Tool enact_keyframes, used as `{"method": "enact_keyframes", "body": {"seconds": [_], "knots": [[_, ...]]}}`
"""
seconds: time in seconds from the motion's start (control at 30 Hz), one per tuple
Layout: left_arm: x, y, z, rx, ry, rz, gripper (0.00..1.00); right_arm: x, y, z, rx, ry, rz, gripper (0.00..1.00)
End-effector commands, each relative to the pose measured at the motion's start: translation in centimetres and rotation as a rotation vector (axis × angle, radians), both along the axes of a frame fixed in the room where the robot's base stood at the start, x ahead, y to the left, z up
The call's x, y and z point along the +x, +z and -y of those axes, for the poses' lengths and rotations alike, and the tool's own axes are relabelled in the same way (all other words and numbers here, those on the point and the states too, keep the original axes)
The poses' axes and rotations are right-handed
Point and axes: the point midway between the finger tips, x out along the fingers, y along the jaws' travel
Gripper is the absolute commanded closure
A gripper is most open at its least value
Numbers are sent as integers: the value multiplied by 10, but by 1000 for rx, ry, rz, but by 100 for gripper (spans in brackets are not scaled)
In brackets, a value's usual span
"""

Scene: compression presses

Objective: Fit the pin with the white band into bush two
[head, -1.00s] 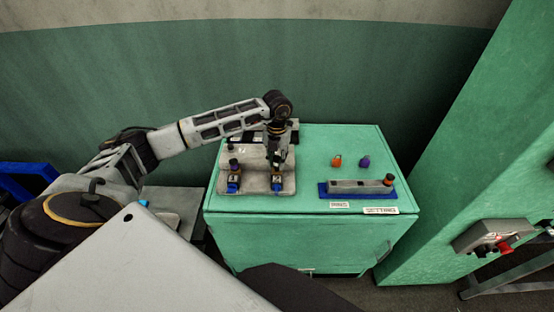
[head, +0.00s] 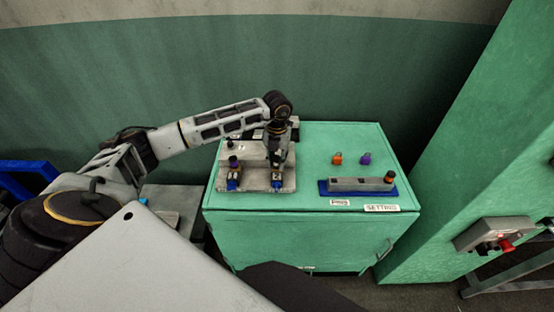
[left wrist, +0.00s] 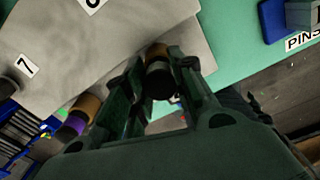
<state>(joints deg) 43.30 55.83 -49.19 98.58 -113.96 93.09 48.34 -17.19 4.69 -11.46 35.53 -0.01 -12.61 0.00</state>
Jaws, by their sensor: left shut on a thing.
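My left gripper (head: 277,164) is over the right-hand of two blue-based holders (head: 277,184) on the grey plate. In the left wrist view its fingers (left wrist: 160,68) are shut on a dark pin with a whitish band (left wrist: 158,70). A bronze bush (left wrist: 157,50) shows just beyond the pin, in line with it; how far the pin is in it is hidden. The left-hand holder (head: 233,184) has a purple-banded pin (head: 233,161) standing in it, and its bronze bush (left wrist: 86,105) shows in the left wrist view. My right gripper is not in view.
A grey pin rack (head: 350,184) on a blue base holds an orange-banded pin (head: 389,177) at its right end. Loose orange (head: 337,159) and purple (head: 365,159) pieces stand behind it on the green cabinet (head: 310,140). A red-knobbed control box (head: 490,235) is at the right.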

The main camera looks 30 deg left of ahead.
Motion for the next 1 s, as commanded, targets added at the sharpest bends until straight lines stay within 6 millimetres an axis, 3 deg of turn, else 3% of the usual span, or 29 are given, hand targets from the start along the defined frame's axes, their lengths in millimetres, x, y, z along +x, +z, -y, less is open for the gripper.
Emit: {"method": "enact_keyframes", "body": {"seconds": [0.17,0.2,0.4,0.77,1.0], "knots": [[0,-3,0,0,0,0,99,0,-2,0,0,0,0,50],[0,-3,0,0,0,0,72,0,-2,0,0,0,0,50],[0,-3,0,0,0,0,50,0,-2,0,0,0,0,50],[0,-2,0,0,0,0,50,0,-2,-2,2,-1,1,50],[1,13,0,1,1,2,50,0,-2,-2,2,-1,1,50]]}}
